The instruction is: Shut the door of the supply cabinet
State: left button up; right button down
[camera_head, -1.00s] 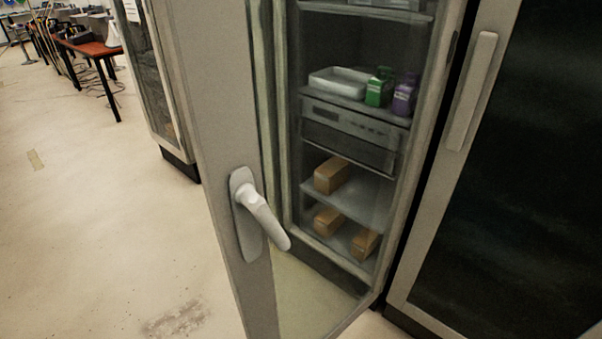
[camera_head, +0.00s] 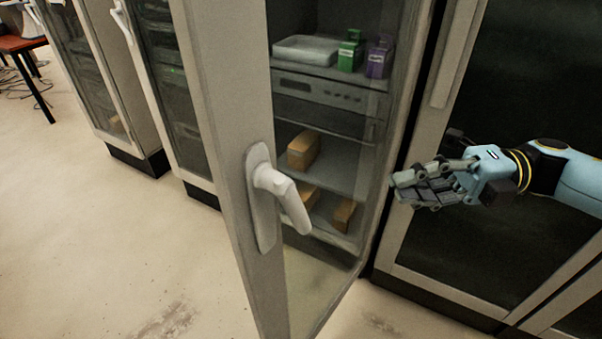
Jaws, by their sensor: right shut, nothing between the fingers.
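The supply cabinet (camera_head: 410,105) stands with its door (camera_head: 232,130) swung open toward me. The door has a grey frame, a glass pane and a pale lever handle (camera_head: 283,198). Through the opening and the glass I see a white tray (camera_head: 305,50), a green container (camera_head: 350,52), a purple container (camera_head: 378,58), a drawer unit and brown boxes (camera_head: 304,150) on shelves. My right gripper (camera_head: 398,188) is shut and empty. It appears in front of the cabinet's right edge, to the right of the door handle and apart from it. My left gripper is not in view.
A dark glass-fronted cabinet (camera_head: 530,90) with a long vertical handle adjoins on the right, behind my right arm. More glass cabinets (camera_head: 125,100) line the left. A red table (camera_head: 20,43) stands far left. The floor (camera_head: 110,250) left of the door is clear.

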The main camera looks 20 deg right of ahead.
aim_at(312, 175)
jog(key=w+p+x, duration=0.3)
jog(key=p+x, duration=0.1)
jog(key=x, duration=0.8)
jog(key=shift+d, duration=0.25)
jog(key=shift+w, duration=0.1)
